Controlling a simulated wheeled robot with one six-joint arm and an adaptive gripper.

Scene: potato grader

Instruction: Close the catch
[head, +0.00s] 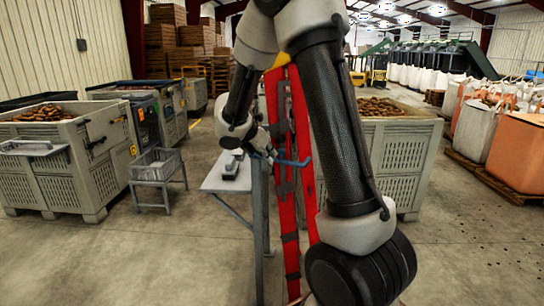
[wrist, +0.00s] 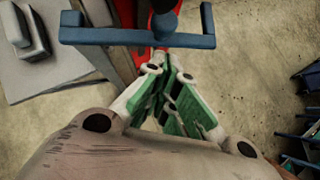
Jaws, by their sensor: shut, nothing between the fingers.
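A blue bar with upturned ends (wrist: 137,39) crosses the top of the wrist view, with a dark rounded knob at its middle. It shows in the head view (head: 294,163) in front of the red upright frame (head: 281,190). I cannot tell for certain which part is the catch. My gripper (wrist: 172,70) has green-padded fingers, shut and empty, with the tips just below the bar in the wrist view. I cannot tell whether they touch it. In the head view my gripper (head: 266,152) is small and close to the red frame's left side.
A grey table (head: 226,182) with a small grey block stands left of the frame. A wire basket stand (head: 157,168) and potato crates (head: 60,165) stand further left. Another potato crate (head: 396,160) is behind right. The floor at front left is clear.

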